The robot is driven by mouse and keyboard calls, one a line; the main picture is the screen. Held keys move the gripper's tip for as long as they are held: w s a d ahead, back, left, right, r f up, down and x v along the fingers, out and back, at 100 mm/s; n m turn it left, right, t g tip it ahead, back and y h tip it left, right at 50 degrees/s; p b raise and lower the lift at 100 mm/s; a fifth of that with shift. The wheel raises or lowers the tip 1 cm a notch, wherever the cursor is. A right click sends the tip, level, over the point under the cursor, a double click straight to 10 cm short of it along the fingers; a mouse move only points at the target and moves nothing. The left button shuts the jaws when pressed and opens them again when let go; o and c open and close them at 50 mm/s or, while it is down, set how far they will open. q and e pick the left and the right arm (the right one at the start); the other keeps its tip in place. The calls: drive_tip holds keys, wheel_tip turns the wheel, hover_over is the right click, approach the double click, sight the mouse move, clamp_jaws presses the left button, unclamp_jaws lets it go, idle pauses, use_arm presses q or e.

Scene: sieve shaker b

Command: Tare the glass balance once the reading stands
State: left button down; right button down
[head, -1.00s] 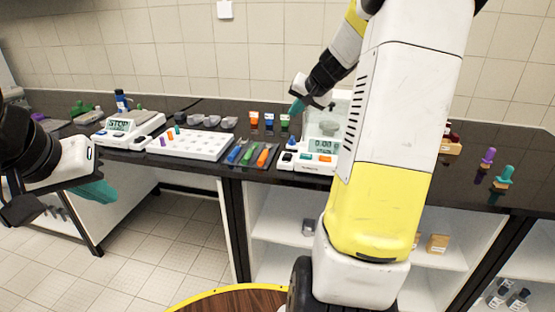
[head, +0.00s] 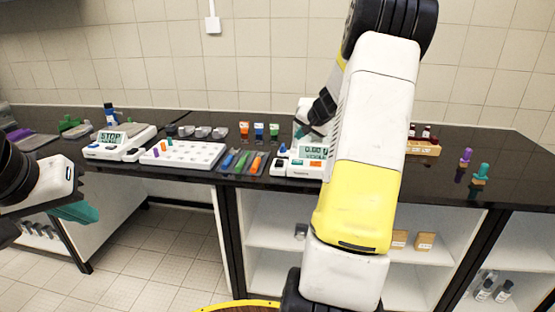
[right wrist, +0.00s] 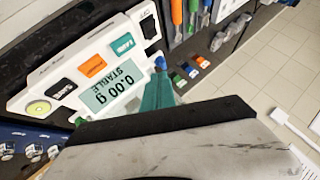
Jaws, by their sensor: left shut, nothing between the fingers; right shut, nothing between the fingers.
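The glass balance (head: 306,171) stands on the dark bench, partly hidden by my right arm. In the right wrist view its display (right wrist: 115,88) appears upside down and reads 0.00 g STABLE. A teal button (right wrist: 122,44), an orange button (right wrist: 95,66) and black buttons lie along its front panel; a small blue part (right wrist: 160,63) is at one end beside the display. My right gripper (right wrist: 160,78) is shut and empty, its teal tips close to the blue part; I cannot tell whether they touch. My left gripper (head: 76,212) is shut and empty at the left, in front of the bench.
Small coloured jars stand behind. Purple and teal stoppers (head: 481,173) stand at the right.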

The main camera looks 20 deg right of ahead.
sight(299, 162)
drive_tip(key=shift+f, duration=3.6)
drive_tip(key=shift+f, duration=0.45)
drive_tip(key=shift+f, duration=0.45)
drive_tip(key=shift+r, duration=0.9)
drive_tip(key=shift+r, duration=2.55)
